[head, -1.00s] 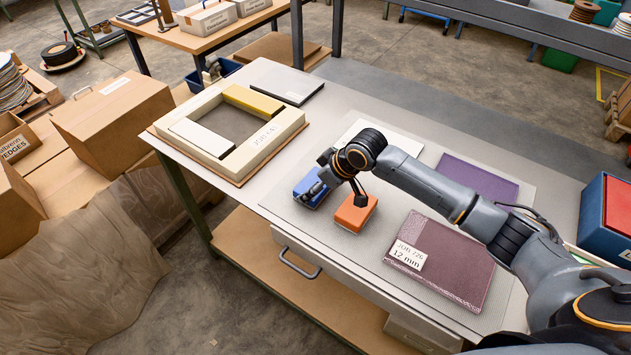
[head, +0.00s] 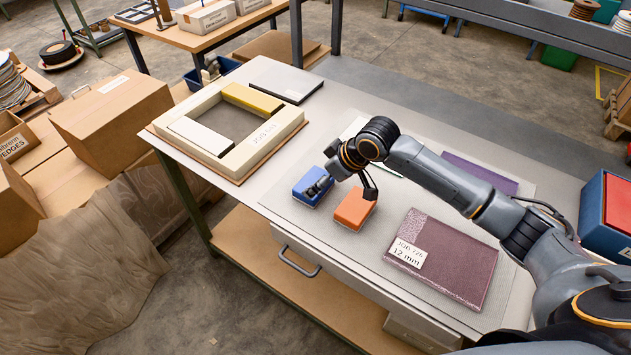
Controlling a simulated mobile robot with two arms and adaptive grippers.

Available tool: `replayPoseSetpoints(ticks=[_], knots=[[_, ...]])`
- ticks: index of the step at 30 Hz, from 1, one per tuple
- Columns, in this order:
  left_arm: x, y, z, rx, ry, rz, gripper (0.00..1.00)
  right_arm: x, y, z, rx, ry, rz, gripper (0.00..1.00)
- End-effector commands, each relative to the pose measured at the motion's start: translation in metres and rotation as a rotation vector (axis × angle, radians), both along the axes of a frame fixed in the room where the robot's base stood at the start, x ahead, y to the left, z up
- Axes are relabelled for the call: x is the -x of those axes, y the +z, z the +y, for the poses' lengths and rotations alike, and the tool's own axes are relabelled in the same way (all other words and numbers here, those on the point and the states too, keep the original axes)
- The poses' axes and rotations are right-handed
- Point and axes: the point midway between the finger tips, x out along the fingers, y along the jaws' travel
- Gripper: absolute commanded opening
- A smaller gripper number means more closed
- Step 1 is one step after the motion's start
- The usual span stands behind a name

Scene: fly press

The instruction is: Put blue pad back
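The blue pad (head: 303,193) is a small block on the grey mat, left of the orange pad (head: 353,211). My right gripper (head: 344,189) is over the two pads with its fingers spread. One finger overlaps the blue pad's right part in the picture. The other overlaps the orange pad's upper right edge. Nothing shows held between the fingers, and I cannot tell whether they touch the pads. My wrist hides some of the mat behind the pads. My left gripper is not in view.
A cream frame (head: 262,141) with a yellow pad (head: 252,99) and a white pad (head: 201,138) stands at the table's left end. A dark case (head: 279,79) lies behind it. A maroon plate (head: 450,262) lies right. A blue box (head: 592,213) stands far right.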

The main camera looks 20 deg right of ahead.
Motion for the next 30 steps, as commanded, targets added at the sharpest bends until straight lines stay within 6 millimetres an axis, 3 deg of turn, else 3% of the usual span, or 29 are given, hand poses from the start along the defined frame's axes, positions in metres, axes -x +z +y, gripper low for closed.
replayPoseSetpoints(ticks=[6,12,30], knots=[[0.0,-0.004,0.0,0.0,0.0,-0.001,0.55,0.02,0.04,-0.017,0.002,-0.001,-0.002,1.0],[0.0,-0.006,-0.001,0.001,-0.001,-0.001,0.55,0.032,0.064,-0.026,-0.001,-0.001,0.0,1.0],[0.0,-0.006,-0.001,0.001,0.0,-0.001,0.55,0.035,0.07,-0.028,0.0,-0.001,0.001,1.0]])
